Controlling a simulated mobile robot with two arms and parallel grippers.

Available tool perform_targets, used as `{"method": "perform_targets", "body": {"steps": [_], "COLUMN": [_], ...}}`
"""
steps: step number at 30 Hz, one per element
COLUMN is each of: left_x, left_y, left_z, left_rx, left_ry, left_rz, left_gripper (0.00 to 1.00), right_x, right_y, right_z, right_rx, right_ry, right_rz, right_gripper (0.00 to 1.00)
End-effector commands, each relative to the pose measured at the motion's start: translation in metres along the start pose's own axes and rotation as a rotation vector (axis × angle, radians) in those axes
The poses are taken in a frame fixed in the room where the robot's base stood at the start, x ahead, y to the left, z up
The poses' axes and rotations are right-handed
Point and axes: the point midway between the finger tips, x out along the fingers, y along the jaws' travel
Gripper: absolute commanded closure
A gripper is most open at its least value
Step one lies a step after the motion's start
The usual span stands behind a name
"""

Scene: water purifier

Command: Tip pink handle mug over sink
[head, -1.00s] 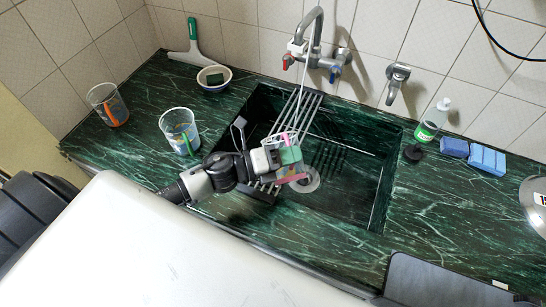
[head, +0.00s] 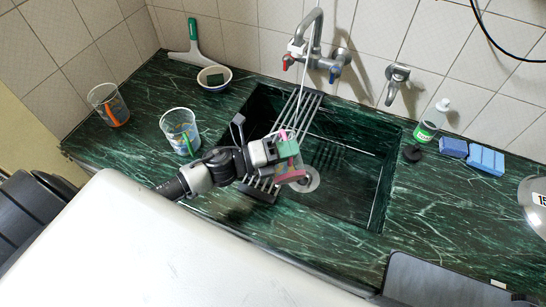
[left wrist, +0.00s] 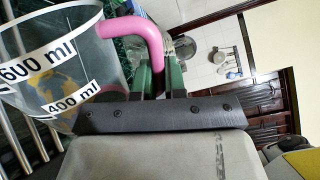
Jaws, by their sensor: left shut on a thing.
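My left gripper (head: 288,150) is over the dark green sink (head: 362,180), above the metal rack bars. In the left wrist view its green fingers (left wrist: 160,78) are shut on the pink handle (left wrist: 145,38) of a clear mug (left wrist: 45,60). The mug carries 600 ml and 400 ml labels and a brownish patch. The mug's exact tilt is hard to tell. My right gripper is in neither view.
Clear mugs with an orange handle (head: 110,105) and a green handle (head: 180,130) stand left of the sink. A bowl with a sponge (head: 214,78) is behind them. The faucet (head: 318,55) rises behind the sink. A soap bottle (head: 432,120) and blue sponges (head: 486,159) are at right.

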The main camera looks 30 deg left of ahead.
Motion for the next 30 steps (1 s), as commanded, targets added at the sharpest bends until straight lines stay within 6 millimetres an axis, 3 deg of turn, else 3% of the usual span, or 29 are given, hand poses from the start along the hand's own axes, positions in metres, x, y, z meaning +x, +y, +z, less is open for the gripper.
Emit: {"method": "perform_targets", "body": {"steps": [30], "left_x": [0.0], "left_y": [0.013], "left_z": [0.038], "left_rx": [-0.205], "left_ry": [0.0], "left_rz": [-0.002], "left_gripper": [1.0], "right_x": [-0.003], "right_y": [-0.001], "right_z": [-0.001], "right_rx": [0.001], "right_ry": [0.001], "right_rz": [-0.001], "right_gripper": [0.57]}}
